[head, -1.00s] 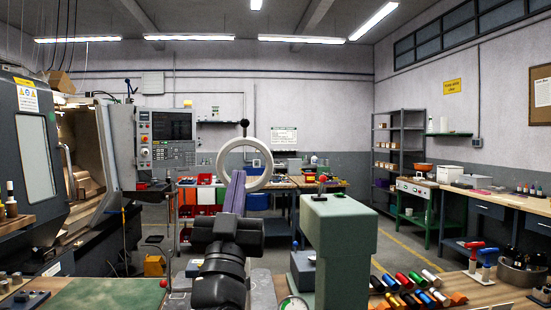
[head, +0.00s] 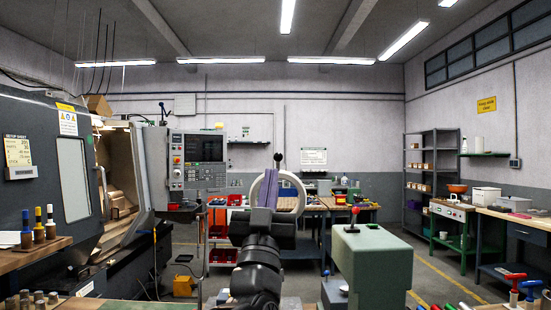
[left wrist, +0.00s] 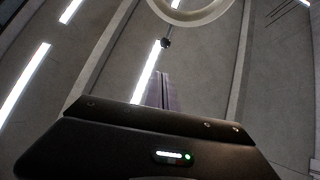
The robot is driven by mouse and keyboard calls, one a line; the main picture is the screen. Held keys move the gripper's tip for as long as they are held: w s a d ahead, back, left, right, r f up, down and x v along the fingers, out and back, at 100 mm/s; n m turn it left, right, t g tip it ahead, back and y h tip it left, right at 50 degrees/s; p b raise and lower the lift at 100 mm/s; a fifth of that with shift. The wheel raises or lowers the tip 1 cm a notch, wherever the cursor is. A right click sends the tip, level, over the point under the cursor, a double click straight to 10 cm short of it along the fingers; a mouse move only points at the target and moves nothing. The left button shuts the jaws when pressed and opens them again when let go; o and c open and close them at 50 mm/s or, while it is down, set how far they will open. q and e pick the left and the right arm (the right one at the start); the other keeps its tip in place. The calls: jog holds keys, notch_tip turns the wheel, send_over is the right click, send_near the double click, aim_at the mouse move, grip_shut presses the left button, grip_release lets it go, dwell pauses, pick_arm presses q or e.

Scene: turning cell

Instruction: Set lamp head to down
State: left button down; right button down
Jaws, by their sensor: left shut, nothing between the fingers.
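The lamp head is a white ring (head: 256,190) with a dark knob (head: 278,157) above it, near the middle of the head view. The lamp's arm is hidden. My right gripper is not in view.
A green pillar-like block (head: 372,265) stands right of my left arm. A lathe with a control panel (head: 198,160) is at left. A cart with red bins (head: 222,256) and a bench (head: 340,204) stand behind the ring. Shelves (head: 433,180) stand at back right.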

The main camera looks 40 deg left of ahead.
pick_arm(q)
jog(key=w+a+r+p, duration=0.2)
jog(key=w+a, duration=0.1)
jog(key=w, duration=0.2)
jog(key=shift+w+r+p, duration=0.2)
jog(key=shift+r+p, duration=0.15)
jog(key=shift+p, duration=0.05)
